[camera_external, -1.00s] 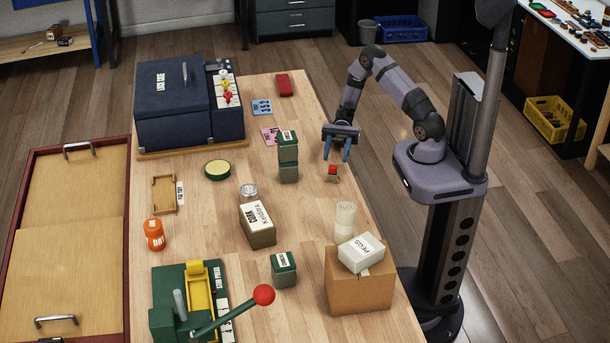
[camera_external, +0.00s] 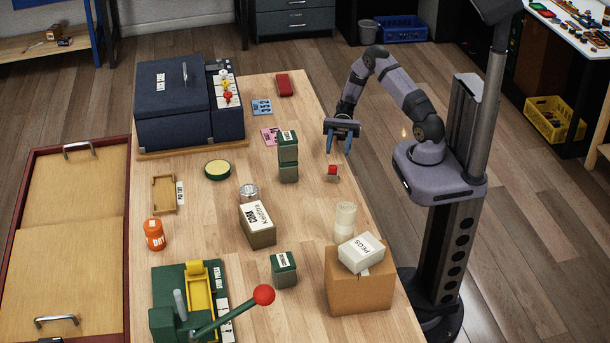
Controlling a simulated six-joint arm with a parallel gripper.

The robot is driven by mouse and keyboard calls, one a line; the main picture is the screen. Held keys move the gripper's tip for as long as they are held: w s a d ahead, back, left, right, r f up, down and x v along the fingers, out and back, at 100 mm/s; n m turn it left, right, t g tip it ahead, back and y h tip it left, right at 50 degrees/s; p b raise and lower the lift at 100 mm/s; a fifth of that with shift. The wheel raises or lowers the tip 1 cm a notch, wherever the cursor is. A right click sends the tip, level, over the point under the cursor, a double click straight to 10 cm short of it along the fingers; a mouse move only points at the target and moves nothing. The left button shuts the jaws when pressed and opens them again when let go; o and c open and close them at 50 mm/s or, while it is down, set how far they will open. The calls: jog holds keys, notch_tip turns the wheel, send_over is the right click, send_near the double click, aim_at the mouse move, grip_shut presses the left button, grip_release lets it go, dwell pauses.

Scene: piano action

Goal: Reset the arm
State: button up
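My gripper (camera_external: 338,146) hangs over the right edge area of the wooden table, fingers pointing down. Its two blue fingers stand apart with a gap between them, and I see nothing held.
Two stacked green boxes (camera_external: 288,158) stand left of my gripper. A blue case (camera_external: 185,104), a red object (camera_external: 284,85) and cards lie further back. A cardboard box (camera_external: 360,285) with a pegs box (camera_external: 361,253), a white roll (camera_external: 345,219) and a green lever press (camera_external: 185,315) stand nearer.

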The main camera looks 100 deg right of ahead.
jog(key=a+n+g+h+p, duration=0.1)
jog(key=a+n+g, duration=0.1)
jog(key=s+a+r+n+g+h+p, duration=0.1)
jog(key=a+g, duration=0.1)
jog(key=a, duration=0.1)
jog(key=s+a+r+n+g+h+p, duration=0.1)
jog(key=a+n+g, duration=0.1)
jog(key=a, duration=0.1)
jog(key=shift+n+g, duration=0.3)
jog(key=shift+g, duration=0.1)
jog(key=s+a+r+n+h+p, duration=0.1)
jog(key=a+r+n+h+p, duration=0.1)
jog(key=n+h, duration=0.4)
jog(key=s+a+r+n+h+p, duration=0.2)
jog(key=r+n+h+p, duration=0.2)
jog(key=n, duration=0.6)
jog(key=shift+a+r+n+h+p, duration=0.15)
jog(key=shift+a+n+h+p, duration=0.15)
jog(key=shift+h+p, duration=1.3)
